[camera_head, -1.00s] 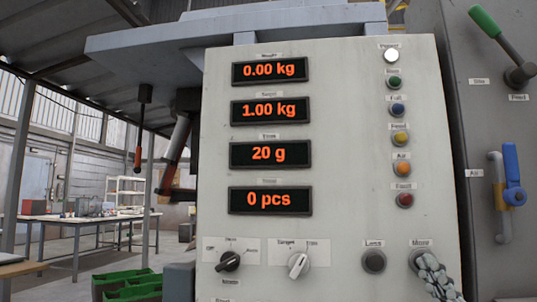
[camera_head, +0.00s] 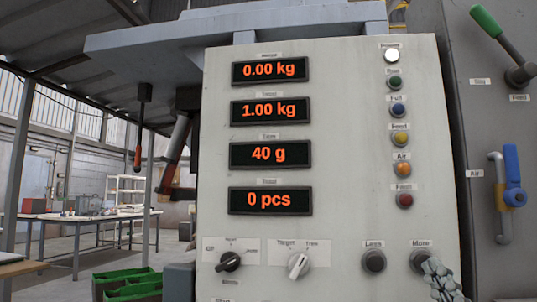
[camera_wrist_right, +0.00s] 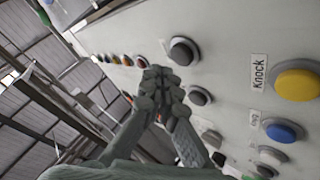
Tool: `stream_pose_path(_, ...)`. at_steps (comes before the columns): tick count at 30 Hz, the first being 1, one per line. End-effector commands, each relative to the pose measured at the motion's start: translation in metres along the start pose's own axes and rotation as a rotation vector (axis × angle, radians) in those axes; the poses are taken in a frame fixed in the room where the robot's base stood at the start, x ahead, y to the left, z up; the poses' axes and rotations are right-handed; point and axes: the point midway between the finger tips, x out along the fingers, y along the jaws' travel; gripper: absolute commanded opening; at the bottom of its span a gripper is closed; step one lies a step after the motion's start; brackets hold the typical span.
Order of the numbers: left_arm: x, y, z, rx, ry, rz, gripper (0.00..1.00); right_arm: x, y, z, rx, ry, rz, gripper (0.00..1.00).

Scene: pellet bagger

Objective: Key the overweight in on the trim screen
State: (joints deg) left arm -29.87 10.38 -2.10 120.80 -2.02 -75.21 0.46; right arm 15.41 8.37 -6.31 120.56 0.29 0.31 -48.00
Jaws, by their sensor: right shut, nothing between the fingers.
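The trim screen (camera_head: 269,154) on the grey panel (camera_head: 355,150) reads 40 g in orange digits. Above it the other displays read 0.00 kg (camera_head: 270,70) and 1.00 kg (camera_head: 270,110); the lowest reads 0 pcs (camera_head: 270,200). The black More button (camera_head: 422,261) and Less button (camera_head: 374,261) sit low on the panel. The selector knob (camera_head: 299,265) between Target and Trim points up and right. My right gripper (camera_head: 440,278) is shut and empty, just below and right of the More button. Its closed fingers (camera_wrist_right: 163,88) show against the panel in the right wrist view.
A lamp column (camera_head: 402,138) runs up the panel's right side, its top lamp lit white. A lever with a green handle (camera_head: 484,20) and a blue valve handle (camera_head: 512,175) are at right. Green crates (camera_head: 125,285) stand at lower left.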

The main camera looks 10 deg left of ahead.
Motion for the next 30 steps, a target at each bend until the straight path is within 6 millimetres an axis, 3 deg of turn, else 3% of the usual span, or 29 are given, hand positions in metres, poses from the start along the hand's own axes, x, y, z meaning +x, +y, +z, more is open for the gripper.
stream_pose_path(15,-0.005,-0.001,-0.002,-0.002,0.001,-0.001,0.32,-0.034,0.025,-0.025,0.000,0.000,0.000,0.00)
stream_pose_path(30,-0.005,-0.001,-0.002,-0.002,0.001,-0.001,0.32,-0.036,0.026,-0.026,0.000,0.000,0.000,0.00)
